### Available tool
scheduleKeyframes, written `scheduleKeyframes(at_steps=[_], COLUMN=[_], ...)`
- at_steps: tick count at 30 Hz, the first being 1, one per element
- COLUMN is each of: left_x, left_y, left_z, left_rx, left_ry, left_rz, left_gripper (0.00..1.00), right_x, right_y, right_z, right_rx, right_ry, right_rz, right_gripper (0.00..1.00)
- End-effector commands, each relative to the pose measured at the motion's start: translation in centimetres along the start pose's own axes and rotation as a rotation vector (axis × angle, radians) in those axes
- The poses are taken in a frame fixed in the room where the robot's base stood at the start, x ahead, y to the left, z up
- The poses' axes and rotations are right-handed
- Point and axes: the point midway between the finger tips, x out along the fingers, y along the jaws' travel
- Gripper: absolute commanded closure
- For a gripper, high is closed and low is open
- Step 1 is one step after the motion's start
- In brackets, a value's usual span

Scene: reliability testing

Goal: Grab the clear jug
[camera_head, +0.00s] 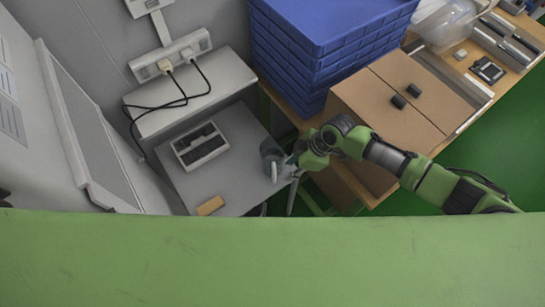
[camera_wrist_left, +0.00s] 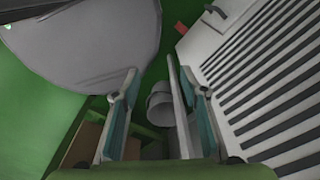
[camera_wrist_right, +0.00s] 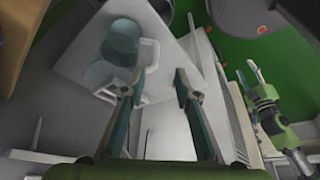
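The clear jug (camera_head: 271,152), bluish-grey and see-through, stands near the right edge of a grey table. In the right wrist view the jug (camera_wrist_right: 117,45) is at upper left, with its pale handle on the side toward my fingers. My right gripper (camera_head: 290,168) is beside the jug on its right in the head view. In the right wrist view my right gripper (camera_wrist_right: 159,78) is open, with nothing between its fingers; the handle lies just beyond the left fingertip. My left gripper (camera_wrist_left: 157,78) is open and empty in its wrist view. I do not make it out in the head view.
The grey table (camera_head: 235,185) also bears a dark-slotted tray (camera_head: 200,146) and a yellow-brown block (camera_head: 210,206). A cardboard box (camera_head: 390,100) and stacked blue crates (camera_head: 325,50) stand close to my right arm. A whitish bucket (camera_wrist_left: 160,104) is below my left gripper.

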Motion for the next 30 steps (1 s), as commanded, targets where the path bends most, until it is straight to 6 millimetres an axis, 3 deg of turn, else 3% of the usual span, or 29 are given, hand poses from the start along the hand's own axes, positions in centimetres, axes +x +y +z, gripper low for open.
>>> scheduleKeyframes(at_steps=[3, 6, 8, 12, 17, 23, 30], left_x=[1.9, 3.2, 4.0, 5.7, 6.5, 7.2, 9.9], left_y=[0.4, 0.5, 0.4, 0.0, -0.2, 0.0, 0.3], left_z=[2.3, 2.8, 2.4, -0.2, -2.1, -0.6, 1.4], left_rx=[0.000, 0.001, 0.001, 0.001, 0.001, 0.001, 0.001], left_ry=[-0.028, -0.034, -0.028, 0.011, 0.040, 0.019, -0.006], left_rz=[0.004, 0.005, 0.004, -0.001, -0.004, -0.001, 0.002], left_gripper=[0.60, 0.60, 0.60, 0.60, 0.60, 0.60, 0.60], right_x=[2.2, 3.6, 4.5, 6.4, 7.5, 8.2, 10.9], right_y=[0.1, 0.2, 0.2, 0.2, 0.2, 0.3, 0.5], right_z=[0.2, 0.2, 0.2, 0.2, 0.1, 0.1, 0.1], right_rx=[0.001, 0.001, 0.001, 0.000, 0.002, 0.003, 0.001], right_ry=[0.001, 0.002, 0.001, 0.001, 0.000, 0.000, 0.002], right_rz=[0.002, 0.003, 0.004, 0.003, 0.004, 0.004, 0.005], right_gripper=[0.71, 0.71, 0.71, 0.71, 0.71, 0.71, 0.71])
